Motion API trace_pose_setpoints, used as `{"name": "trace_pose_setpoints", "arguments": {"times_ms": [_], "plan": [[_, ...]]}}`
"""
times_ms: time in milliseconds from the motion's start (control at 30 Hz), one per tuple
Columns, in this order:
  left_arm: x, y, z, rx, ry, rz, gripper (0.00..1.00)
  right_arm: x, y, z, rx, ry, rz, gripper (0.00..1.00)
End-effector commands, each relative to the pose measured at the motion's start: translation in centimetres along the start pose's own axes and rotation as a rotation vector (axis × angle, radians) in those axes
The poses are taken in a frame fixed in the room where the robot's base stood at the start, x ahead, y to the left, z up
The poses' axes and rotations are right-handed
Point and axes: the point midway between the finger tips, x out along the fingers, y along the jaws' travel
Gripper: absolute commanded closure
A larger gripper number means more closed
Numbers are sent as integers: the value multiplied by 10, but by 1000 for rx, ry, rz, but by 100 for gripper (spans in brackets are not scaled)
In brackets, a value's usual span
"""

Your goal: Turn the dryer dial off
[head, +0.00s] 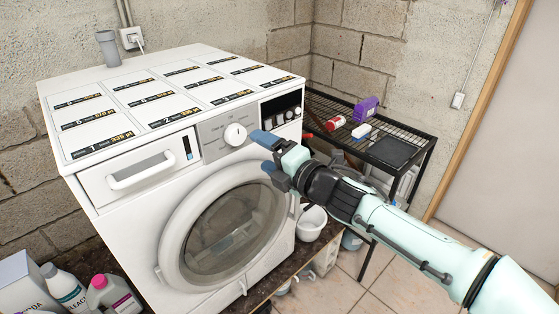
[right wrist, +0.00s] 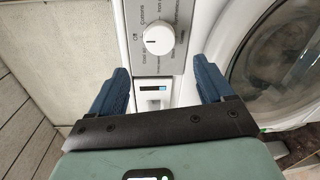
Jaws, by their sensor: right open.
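The white round dial (head: 235,135) sits on the grey control panel (head: 213,141) at the front top of the white front-loading machine (head: 140,195). In the right wrist view the dial (right wrist: 158,40) has printed labels around it, one reading Off at its left. The exact setting of its pointer is too small to tell. My right gripper (head: 265,152) is open and empty, just right of the dial in the head view. In the right wrist view its two blue fingers (right wrist: 163,74) are spread wide, and the dial lies beyond them, between and apart from them. My left gripper is not in view.
A drawer with a white handle (head: 143,171) is left of the panel. The round glass door (head: 225,235) is below. A black wire shelf (head: 375,140) with small items stands at the right. Bottles (head: 112,295) stand at the lower left.

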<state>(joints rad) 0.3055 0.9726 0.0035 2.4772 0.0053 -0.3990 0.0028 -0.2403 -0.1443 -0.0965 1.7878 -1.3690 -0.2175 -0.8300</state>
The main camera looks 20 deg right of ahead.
Motion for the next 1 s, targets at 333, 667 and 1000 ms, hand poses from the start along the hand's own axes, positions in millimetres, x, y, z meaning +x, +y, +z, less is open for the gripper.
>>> {"name": "trace_pose_setpoints", "arguments": {"times_ms": [333,667,1000], "plan": [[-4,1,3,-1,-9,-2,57,-41,0,0,0,-1,-1,20],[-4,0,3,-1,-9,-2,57,-42,0,0,0,0,-1,20],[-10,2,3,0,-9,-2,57,-20,-40,-14,133,28,-85,20]]}}
